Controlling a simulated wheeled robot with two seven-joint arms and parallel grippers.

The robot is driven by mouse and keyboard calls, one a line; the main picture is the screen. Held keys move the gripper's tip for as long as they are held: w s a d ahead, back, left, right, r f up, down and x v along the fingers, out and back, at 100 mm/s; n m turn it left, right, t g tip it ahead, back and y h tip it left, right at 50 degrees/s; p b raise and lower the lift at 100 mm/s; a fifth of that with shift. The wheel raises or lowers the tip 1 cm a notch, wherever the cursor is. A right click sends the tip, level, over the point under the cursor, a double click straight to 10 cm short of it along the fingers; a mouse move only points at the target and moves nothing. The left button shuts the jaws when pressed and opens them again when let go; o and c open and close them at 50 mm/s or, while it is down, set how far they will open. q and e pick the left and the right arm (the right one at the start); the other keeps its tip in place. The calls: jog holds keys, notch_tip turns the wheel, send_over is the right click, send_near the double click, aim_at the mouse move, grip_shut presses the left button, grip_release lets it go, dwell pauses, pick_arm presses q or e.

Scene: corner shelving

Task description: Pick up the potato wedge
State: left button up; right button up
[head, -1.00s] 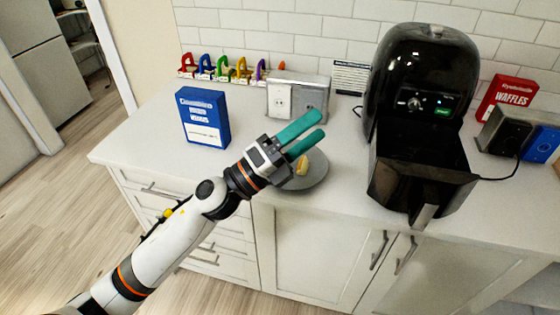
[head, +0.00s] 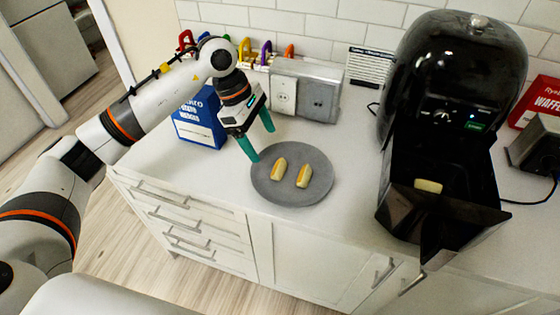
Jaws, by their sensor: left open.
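Two potato wedges lie side by side on a round grey plate (head: 290,196) on the counter. The left wedge (head: 279,169) and the right wedge (head: 303,175) are pale yellow with orange-brown edges. Another pale yellow piece (head: 428,186) is in the open drawer of the black air fryer (head: 445,80). My left gripper (head: 260,144) is open and empty, with teal fingers pointing down. It is above the back left edge of the plate, apart from the wedges. My right gripper is not in view.
A grey outlet box (head: 304,92) is against the tiled wall. The air fryer drawer (head: 430,222) juts toward the front edge. Counter between plate and fryer is clear.

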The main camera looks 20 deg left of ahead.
aim_at(277, 165)
pick_arm(q)
jog(key=x, duration=0.2)
jog(key=shift+d+f, duration=0.2)
jog(key=x, duration=0.1)
jog(key=p+x, duration=0.2)
jog(key=shift+w+d+f, duration=0.1)
jog(key=shift+w+f, duration=0.2)
jog(key=shift+p+x, duration=0.45)
jog(key=shift+x, duration=0.55)
jog(key=shift+f, duration=0.25)
jog(key=c, duration=1.1)
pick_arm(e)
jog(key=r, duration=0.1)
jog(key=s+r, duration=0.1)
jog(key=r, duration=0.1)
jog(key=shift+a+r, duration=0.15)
